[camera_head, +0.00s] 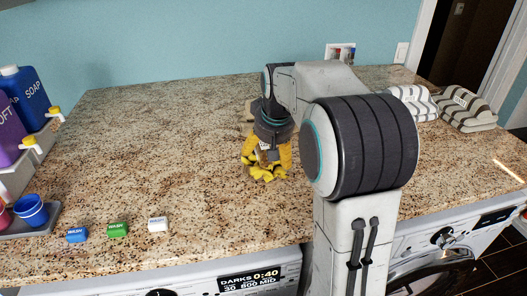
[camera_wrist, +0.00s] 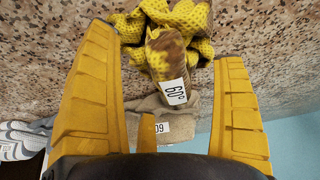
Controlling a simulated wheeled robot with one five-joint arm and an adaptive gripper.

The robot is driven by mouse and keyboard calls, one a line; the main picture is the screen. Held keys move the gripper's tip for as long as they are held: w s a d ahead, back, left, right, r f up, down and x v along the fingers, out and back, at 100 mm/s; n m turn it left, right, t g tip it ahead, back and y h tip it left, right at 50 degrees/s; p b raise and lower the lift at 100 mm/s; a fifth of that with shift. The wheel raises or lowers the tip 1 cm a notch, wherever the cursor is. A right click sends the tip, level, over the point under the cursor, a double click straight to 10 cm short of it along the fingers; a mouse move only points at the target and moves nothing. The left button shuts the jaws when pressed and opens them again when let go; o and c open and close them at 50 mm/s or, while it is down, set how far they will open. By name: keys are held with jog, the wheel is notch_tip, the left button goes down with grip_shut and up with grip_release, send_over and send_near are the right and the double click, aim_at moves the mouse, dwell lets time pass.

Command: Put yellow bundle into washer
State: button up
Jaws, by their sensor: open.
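The yellow bundle (camera_head: 262,174) lies on the granite counter, below my gripper (camera_head: 267,158). In the wrist view the bundle (camera_wrist: 166,48) is yellow knit with brown stains and a white "60°" tag. My gripper (camera_wrist: 164,44) is open, its two yellow fingers on either side of the bundle with gaps showing. The fingers and wrist hide part of the bundle in the head view. Two washer fronts show below the counter: one (camera_head: 200,284) with a "DARKS 0:40" display, and one at the right (camera_head: 420,262) with a round dark door, partly hidden by my arm.
A beige bundle (camera_wrist: 150,105) with a tag lies close by the yellow one. Striped towels (camera_head: 465,108) lie at the back right. Small wash blocks (camera_head: 117,230), a blue cup (camera_head: 31,210) and soap bottles (camera_head: 26,98) stand at the left. The middle-left counter is clear.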

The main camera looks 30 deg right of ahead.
jog(key=shift+p+x, duration=1.1)
jog(key=shift+x, duration=0.15)
jog(key=shift+a, duration=0.1)
jog(key=c, duration=1.3)
